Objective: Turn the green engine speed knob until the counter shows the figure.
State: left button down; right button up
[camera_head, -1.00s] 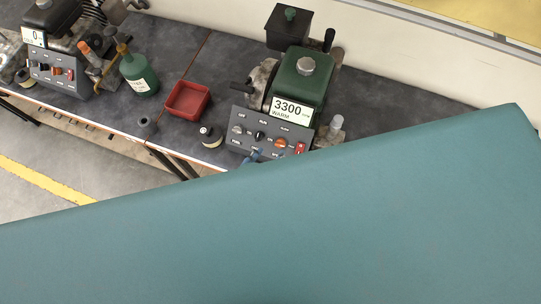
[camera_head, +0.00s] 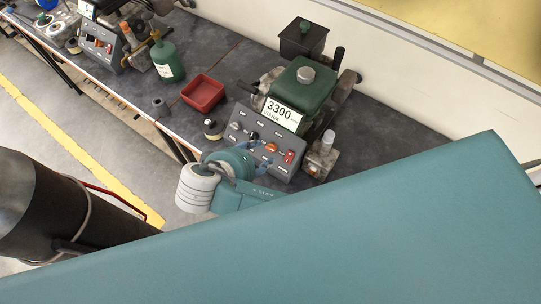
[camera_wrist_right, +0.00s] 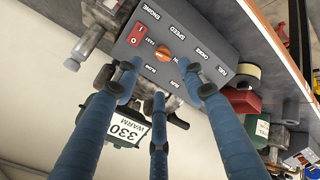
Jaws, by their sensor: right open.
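The green engine (camera_head: 305,85) stands on the workbench. Its counter (camera_head: 283,114) reads 3300 and WARM; part of it shows upside down in the right wrist view (camera_wrist_right: 127,128). The orange speed knob (camera_head: 271,147) is on the grey panel below the counter. In the right wrist view the orange knob (camera_wrist_right: 164,54) lies just past the fingertips, between the two outer fingers. My right gripper (camera_head: 263,152) is at the panel, and its blue fingers are spread open with nothing between them (camera_wrist_right: 163,82). I cannot tell whether a fingertip touches the panel. My left gripper is out of view.
A red switch (camera_head: 289,157) sits right beside the orange knob, with a black knob (camera_head: 253,135) on the other side. A red tray (camera_head: 204,93), a green bottle (camera_head: 166,61) and a second engine panel (camera_head: 101,45) are farther left on the bench.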

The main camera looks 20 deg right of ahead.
aim_at(269, 149)
jog(key=x, duration=0.2)
jog(key=p+x, duration=0.1)
jog(key=x, duration=0.1)
jog(key=w+x, duration=0.1)
jog(key=x, duration=0.1)
jog(key=shift+a, duration=0.2)
jog(key=x, duration=0.1)
jog(key=p+x, duration=0.1)
jog(key=shift+d+f, duration=0.3)
jog(key=shift+x, duration=0.95)
jog(key=c, duration=0.8)
grip_shut()
jog(key=shift+a+n, duration=0.1)
jog(key=shift+n, duration=0.3)
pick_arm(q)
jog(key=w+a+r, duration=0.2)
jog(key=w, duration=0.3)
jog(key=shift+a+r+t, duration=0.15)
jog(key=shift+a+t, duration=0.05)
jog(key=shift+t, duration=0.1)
pick_arm(e)
jog(key=o, duration=0.8)
grip_release()
